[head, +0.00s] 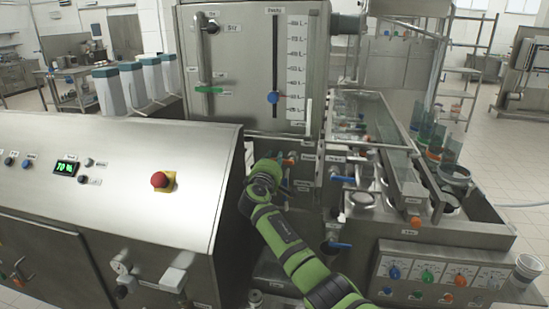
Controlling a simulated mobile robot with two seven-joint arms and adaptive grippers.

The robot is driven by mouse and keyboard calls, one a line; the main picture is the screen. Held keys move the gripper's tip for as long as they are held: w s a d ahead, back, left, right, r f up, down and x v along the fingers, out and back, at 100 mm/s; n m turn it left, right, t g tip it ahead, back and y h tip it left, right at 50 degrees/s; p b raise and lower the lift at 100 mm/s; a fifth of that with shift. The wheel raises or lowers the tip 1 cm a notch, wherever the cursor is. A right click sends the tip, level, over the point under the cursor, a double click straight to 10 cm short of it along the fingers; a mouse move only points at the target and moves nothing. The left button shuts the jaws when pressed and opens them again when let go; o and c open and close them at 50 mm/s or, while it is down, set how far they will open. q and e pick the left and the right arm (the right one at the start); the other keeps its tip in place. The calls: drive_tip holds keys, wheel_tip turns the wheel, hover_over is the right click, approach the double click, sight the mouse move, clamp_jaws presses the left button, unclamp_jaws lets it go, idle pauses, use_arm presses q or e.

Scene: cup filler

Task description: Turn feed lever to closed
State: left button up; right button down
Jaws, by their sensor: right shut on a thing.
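My right arm, green and black, reaches up from the bottom of the head view to the front of the filler. Its gripper (275,168) is at the valve area below the steel hopper (245,65), shut on what seems to be the feed lever. The wrist hides most of the fingers and the held part, so I cannot tell the lever's angle. Small red-ended fittings show just beside the gripper. My left gripper is not in view.
A control cabinet (110,165) with a red emergency button (161,181) stands close on the left. Blue-handled valves, one at mid height (343,179) and one lower (337,246), are right of my wrist. A knob panel (430,273) is at lower right.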

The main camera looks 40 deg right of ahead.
drive_tip(key=shift+f, duration=0.1)
idle(0.4)
drive_tip(key=c, duration=1.1)
unclamp_jaws()
drive_tip(key=shift+o, duration=0.2)
drive_tip(key=v, duration=1.2)
